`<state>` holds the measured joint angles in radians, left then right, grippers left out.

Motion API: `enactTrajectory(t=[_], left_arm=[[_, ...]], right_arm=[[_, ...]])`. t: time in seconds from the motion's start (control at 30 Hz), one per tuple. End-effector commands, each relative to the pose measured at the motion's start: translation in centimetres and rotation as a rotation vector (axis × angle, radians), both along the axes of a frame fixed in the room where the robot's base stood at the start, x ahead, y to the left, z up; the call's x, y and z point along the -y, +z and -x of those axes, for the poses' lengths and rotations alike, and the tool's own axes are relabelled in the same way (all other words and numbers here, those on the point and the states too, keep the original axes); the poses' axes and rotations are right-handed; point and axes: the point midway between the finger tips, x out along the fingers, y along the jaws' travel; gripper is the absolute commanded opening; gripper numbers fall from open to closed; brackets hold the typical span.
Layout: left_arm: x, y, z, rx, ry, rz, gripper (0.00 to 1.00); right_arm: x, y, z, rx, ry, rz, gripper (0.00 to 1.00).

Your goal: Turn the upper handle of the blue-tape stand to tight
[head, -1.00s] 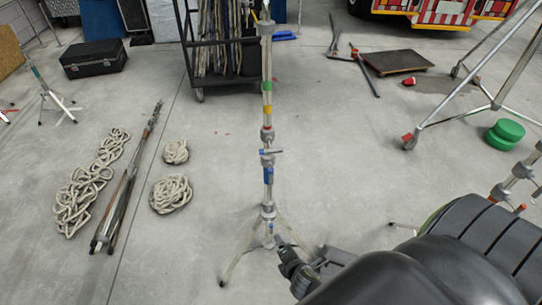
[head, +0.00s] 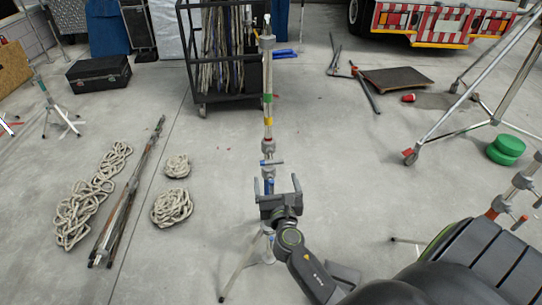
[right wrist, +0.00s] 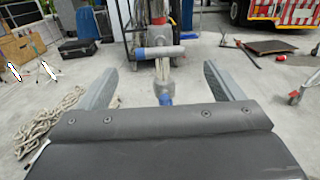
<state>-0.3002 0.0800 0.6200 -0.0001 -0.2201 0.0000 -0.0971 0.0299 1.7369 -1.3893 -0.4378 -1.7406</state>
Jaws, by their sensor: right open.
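The blue-tape stand (head: 267,125) is an upright metal pole on tripod legs, with green and yellow bands higher up and blue tape lower down. A handle (head: 273,162), a short horizontal bar, sticks out from a collar on the pole. In the right wrist view the handle (right wrist: 160,52) lies crosswise just beyond the fingertips, with blue tape (right wrist: 166,99) below it. My right gripper (head: 281,187) is open and empty, just below the handle in the head view and hiding the lower pole. Its fingers (right wrist: 159,68) lie to either side of the pole. My left gripper is not in view.
Coiled ropes (head: 171,207) and folded stands (head: 128,195) lie on the floor at left. A black cart (head: 200,100) stands behind the pole. Another stand (head: 525,180) with red parts is at the right edge.

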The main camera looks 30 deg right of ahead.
Motion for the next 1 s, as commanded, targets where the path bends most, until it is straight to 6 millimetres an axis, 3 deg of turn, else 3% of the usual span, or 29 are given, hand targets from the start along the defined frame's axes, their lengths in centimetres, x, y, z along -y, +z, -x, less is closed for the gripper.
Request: enactTrajectory(t=[0.2, 0.5, 1.0], left_arm=[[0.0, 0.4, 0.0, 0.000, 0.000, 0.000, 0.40], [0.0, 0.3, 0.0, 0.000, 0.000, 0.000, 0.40], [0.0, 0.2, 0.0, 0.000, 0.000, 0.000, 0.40]], right_arm=[[2.1, 0.1, -4.5, 0.000, 0.001, 0.001, 0.87], [4.2, -0.1, -8.8, -0.001, 0.000, 0.000, 0.87], [4.8, -0.1, -9.9, -0.001, 0.000, -0.003, 0.86]])
